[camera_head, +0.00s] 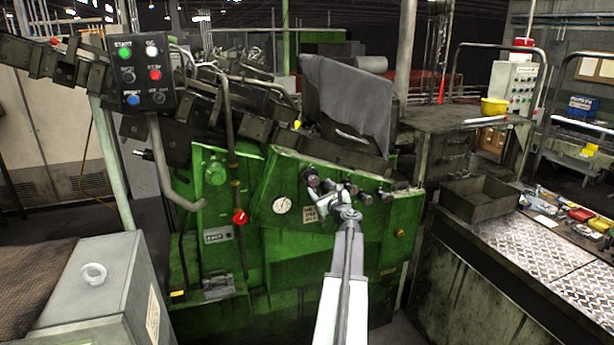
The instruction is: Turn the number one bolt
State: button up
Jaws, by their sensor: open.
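The green bolt former (285,245) stands in the middle of the view. A row of dark bolt heads or knobs runs along the upper edge of its front panel, with one at the left end (309,175) and another at the right (385,195). No number shows on them, so I cannot tell which is number one. My arm reaches up from the bottom, and my grey gripper (322,199) is open in front of this row, close to its left part. It partly hides the middle bolts. I cannot tell whether it touches any bolt.
A control box (142,75) with coloured buttons hangs at upper left. The panel has a gauge (282,205) and a red knob (240,216). A grey cabinet (90,300) stands at lower left. At right is a workbench (535,245) with a metal tray (480,198) and tools.

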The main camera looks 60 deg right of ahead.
aim_at(314, 182)
jog(key=x, duration=0.8)
jog(key=shift+a, duration=0.2)
